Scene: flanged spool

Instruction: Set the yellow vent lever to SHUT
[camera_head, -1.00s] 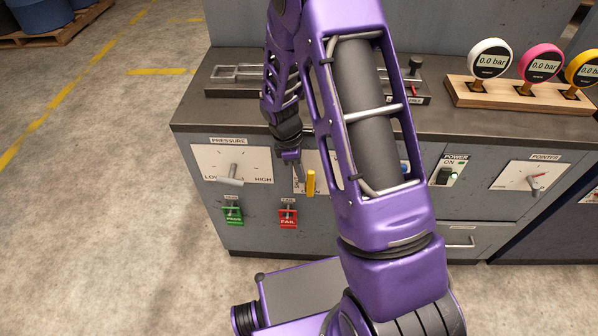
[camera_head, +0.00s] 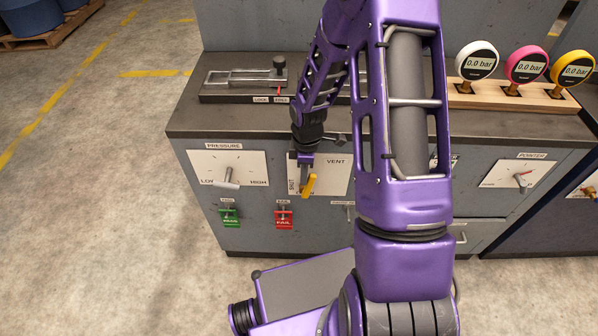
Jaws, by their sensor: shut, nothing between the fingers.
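The yellow vent lever (camera_head: 309,187) is on the white VENT plate (camera_head: 335,174) on the cabinet front. Its handle slants, with the lower end to the left. SHUT is printed along the plate's left side; the wording under the lever is partly covered, apparently OPEN. My gripper (camera_head: 304,184) points down at the lever, just at its upper left, fingers shut with nothing between them. The fingertips overlap the lever in the picture; I cannot tell whether they touch it. The lever's pivot is hidden.
The PRESSURE lever (camera_head: 228,178) is to the left. A slide lock (camera_head: 245,80) and round gauges (camera_head: 526,66) stand on the bench top. My arm hides the panel's middle right.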

